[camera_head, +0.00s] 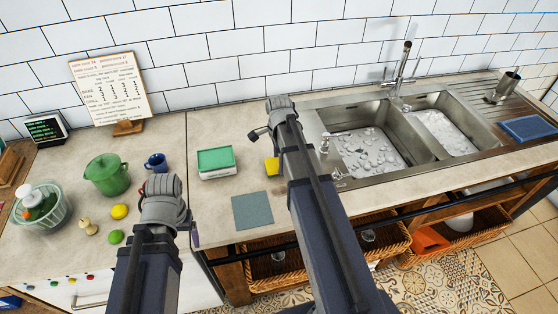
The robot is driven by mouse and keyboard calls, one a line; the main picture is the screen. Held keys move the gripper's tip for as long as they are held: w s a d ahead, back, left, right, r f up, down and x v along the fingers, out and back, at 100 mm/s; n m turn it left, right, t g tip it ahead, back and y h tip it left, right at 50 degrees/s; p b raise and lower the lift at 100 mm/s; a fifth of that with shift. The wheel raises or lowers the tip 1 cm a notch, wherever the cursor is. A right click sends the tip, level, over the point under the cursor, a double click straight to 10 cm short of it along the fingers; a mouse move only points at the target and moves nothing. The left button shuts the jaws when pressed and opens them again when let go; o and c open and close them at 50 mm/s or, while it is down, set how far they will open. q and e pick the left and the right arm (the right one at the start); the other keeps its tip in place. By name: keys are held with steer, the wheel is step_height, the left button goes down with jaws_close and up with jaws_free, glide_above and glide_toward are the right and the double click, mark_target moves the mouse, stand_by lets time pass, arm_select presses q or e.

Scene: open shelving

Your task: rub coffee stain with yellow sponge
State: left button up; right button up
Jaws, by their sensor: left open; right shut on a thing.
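The yellow sponge (272,166) shows beside my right forearm, low over the counter (222,122), partly covered by the arm. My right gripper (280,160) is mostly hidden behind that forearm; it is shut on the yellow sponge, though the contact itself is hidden. My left gripper (193,236) is open and mostly hidden behind its own wrist, at the counter's front edge, apart from the sponge. I cannot make out a coffee stain; my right arm covers part of the counter.
A green-topped white box (216,162) and a grey-green cloth (252,210) lie left of my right arm. A double sink (375,150) is to the right. A blue mug (156,162), green pot (107,174), lemon (119,211), lime (115,237) and glass bowl (40,210) stand left.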

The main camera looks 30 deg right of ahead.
steer(key=shift+r+p, duration=2)
steer(key=shift+r, duration=0.4)
step_height(320, 180, up, 3)
steer(key=p, duration=0.3)
steer(key=shift+r, duration=0.1)
